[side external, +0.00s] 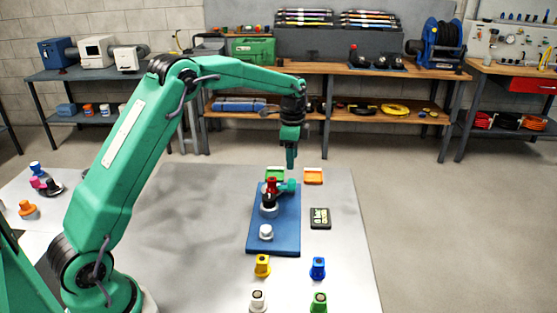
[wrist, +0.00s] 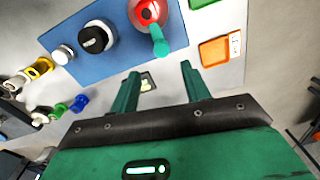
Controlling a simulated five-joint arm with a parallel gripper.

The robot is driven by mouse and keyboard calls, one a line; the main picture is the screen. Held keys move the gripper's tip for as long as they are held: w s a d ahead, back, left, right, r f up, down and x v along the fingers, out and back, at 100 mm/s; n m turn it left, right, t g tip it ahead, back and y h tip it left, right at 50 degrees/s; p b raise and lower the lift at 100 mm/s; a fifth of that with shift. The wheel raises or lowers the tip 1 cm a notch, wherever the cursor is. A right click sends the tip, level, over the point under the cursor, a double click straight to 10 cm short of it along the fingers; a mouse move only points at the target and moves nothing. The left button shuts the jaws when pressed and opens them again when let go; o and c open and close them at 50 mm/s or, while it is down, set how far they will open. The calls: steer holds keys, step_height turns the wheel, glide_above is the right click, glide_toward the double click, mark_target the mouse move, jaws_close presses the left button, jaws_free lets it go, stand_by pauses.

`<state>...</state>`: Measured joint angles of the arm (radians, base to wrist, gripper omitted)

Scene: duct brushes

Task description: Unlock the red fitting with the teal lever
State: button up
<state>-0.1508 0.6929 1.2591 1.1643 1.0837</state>
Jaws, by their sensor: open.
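The red fitting (side external: 270,185) stands upright at the far end of the blue board (side external: 286,243). Its teal lever (side external: 287,186) sticks out to the right. In the wrist view the red fitting (wrist: 146,10) is at the top edge, partly cut off, and the teal lever (wrist: 159,40) points down from it toward my gripper. My gripper (side external: 291,166) is above the lever, apart from it and pointing down. In the wrist view my gripper (wrist: 159,69) has its two fingers spread with nothing held between them; the lever's end lies just beyond the gap.
A black fitting (wrist: 93,38) and a white knob (side external: 265,232) share the board. An orange tray (side external: 313,177) and a green tray (side external: 275,174) lie behind. A dark display box (side external: 320,218) sits right of the board. Yellow (side external: 262,266) and blue (side external: 317,268) pieces stand in front.

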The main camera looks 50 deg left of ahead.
mark_target(292, 181)
steer(key=shift+w+a+f, duration=0.1)
steer(key=shift+f, duration=0.2)
steer(key=shift+f, duration=3.9)
steer(key=shift+c, duration=0.2)
steer(key=c, duration=1)
